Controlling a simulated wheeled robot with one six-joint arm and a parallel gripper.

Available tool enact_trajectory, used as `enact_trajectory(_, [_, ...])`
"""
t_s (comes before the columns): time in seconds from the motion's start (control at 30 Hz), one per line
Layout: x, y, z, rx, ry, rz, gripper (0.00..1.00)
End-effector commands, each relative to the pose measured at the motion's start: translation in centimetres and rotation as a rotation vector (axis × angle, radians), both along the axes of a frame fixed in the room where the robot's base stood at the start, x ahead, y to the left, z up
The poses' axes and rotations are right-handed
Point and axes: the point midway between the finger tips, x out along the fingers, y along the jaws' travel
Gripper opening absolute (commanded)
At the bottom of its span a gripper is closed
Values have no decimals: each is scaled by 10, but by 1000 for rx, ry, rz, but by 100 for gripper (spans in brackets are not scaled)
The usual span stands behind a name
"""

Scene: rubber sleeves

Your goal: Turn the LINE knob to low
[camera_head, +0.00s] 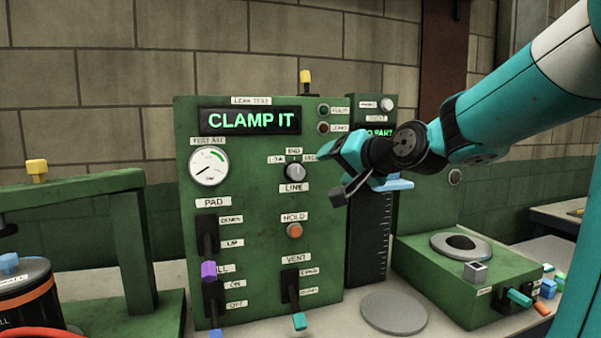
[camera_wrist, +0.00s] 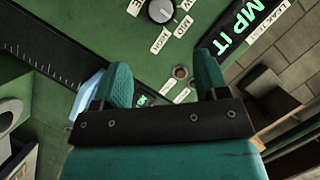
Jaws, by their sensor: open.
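The LINE knob (camera_head: 295,171) is a round, dark-rimmed knob with a grey face on the green LEAK TEST panel (camera_head: 260,240), below the lit "CLAMP IT" display. LOW, MID and HIGH labels sit around it. Its pointer mark appears to face MID. In the wrist view the knob (camera_wrist: 162,10) is at the top edge, partly cut off, beyond the fingertips. My gripper (camera_head: 330,155) is to the right of the knob in the head view, in front of the panel and apart from it. In the wrist view my gripper (camera_wrist: 161,72) has its two teal fingers spread, with nothing between them.
The orange HOLD button (camera_head: 294,230) and the teal-tipped VENT lever (camera_head: 299,320) are below the knob. A pressure gauge (camera_head: 209,166) and levers are at the left. A ruled column (camera_head: 370,240) with a light blue slider (camera_head: 399,184) stands close to my gripper.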

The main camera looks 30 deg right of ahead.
Motion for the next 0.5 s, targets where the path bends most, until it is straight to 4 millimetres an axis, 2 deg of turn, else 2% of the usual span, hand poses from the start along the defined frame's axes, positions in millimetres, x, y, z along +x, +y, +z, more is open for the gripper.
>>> enact_trajectory(0.03, [13, 2, -1, 3, 4, 8, 67])
enact_trajectory(0.3, [73, 2, -18, 2, 7, 4, 67])
enact_trajectory(0.5, [109, -1, -30, 1, 5, -1, 67])
